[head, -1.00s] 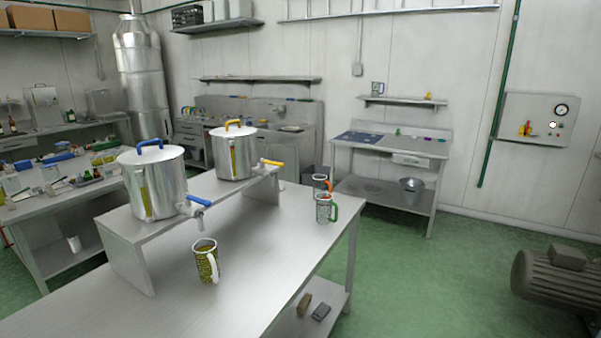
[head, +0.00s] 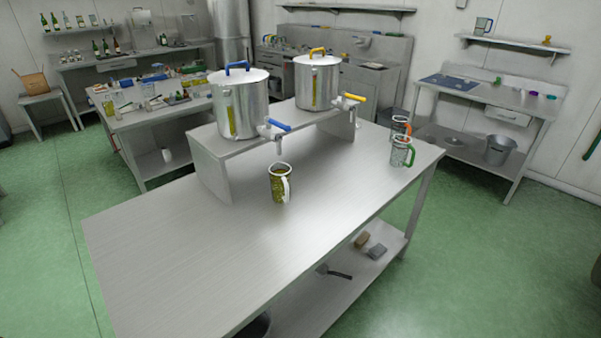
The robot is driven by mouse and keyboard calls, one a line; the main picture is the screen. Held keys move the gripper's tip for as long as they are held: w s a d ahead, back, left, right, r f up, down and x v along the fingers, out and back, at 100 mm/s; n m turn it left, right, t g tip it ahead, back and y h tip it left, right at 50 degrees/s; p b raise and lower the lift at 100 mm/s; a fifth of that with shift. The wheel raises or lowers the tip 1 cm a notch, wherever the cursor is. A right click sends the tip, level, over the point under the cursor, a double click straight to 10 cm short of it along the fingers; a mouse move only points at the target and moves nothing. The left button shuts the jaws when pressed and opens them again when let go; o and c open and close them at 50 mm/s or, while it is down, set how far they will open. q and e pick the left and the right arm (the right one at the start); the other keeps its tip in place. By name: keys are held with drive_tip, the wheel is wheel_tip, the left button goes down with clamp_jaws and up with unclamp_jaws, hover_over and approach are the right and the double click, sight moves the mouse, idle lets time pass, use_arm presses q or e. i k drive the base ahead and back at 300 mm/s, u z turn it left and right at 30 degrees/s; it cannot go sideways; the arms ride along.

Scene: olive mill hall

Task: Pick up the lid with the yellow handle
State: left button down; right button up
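The lid with the yellow handle (head: 317,58) sits on top of a steel pot (head: 318,88) in the head view. That pot stands at the right end of a raised metal shelf (head: 213,148) on the steel table and has a tap with a yellow lever (head: 355,97). A second lid with a blue handle (head: 237,71) sits on the nearer steel pot (head: 240,107) to the left, whose tap has a blue lever (head: 279,125). Neither of my grippers is in view.
The table's front is clear. Green floor (head: 50,210) is open at left.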

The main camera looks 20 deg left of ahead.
sight(311, 59)
drive_tip(key=z, duration=0.85)
drive_tip(key=i, duration=1.9)
drive_tip(key=z, duration=0.4)
drive_tip(key=i, duration=1.6)
drive_tip(key=u, duration=1.25)
drive_tip(key=i, duration=0.9)
drive_tip(key=u, duration=1.1)
